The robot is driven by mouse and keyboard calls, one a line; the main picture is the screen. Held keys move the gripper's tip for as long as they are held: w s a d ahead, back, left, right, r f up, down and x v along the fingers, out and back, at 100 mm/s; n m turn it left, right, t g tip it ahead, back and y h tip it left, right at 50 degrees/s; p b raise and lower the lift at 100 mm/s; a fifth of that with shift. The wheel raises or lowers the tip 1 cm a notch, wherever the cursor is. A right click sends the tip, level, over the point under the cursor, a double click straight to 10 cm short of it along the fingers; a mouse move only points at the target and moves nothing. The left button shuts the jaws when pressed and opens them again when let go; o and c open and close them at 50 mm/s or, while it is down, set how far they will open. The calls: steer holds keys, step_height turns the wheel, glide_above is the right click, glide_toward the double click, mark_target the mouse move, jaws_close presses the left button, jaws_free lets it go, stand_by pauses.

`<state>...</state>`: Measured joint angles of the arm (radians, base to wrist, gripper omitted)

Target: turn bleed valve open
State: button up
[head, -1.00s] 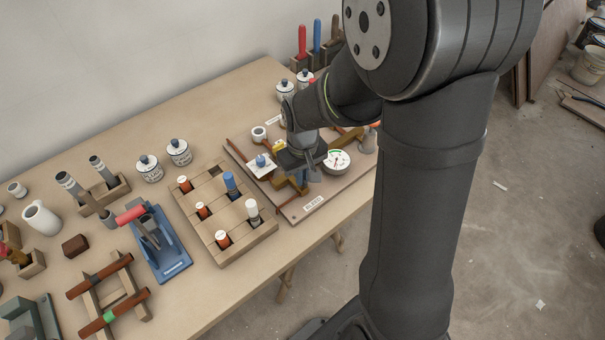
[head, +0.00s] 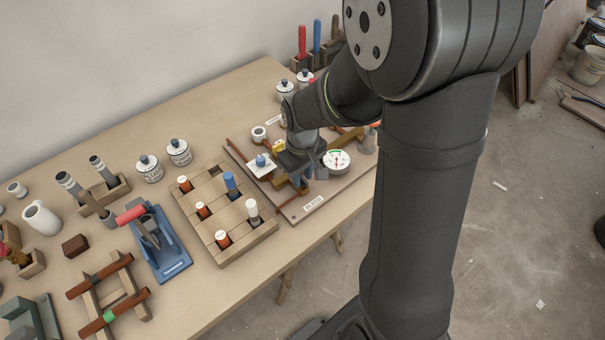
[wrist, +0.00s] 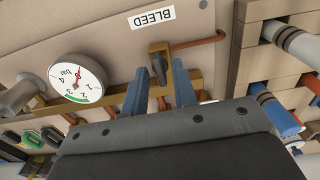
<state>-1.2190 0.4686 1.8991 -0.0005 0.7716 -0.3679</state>
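The bleed valve (wrist: 158,62), a brass body with a dark lever handle, sits on the pipe board just below the white BLEED label (wrist: 151,17) in the wrist view. My gripper (wrist: 160,75) is open, with one blue finger on each side of the valve handle. A small gap seems to show on both sides; contact is not clear. In the head view my gripper (head: 308,175) is low over the front part of the board (head: 290,212), and the valve is mostly hidden by it.
A round pressure gauge (head: 337,160) stands close to the right of my gripper, its needle pointing towards the dial's lower side. A white plate with a blue knob (head: 262,163) is to the left. A wooden block of coloured cylinders (head: 268,229) stands beside the board.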

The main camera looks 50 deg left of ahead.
mark_target(302, 178)
stand_by(0.3)
step_height(302, 178, up, 17)
steer(key=shift+r, duration=0.2)
stand_by(0.8)
step_height(302, 178, down, 18)
steer(key=shift+r, duration=0.25)
stand_by(0.5)
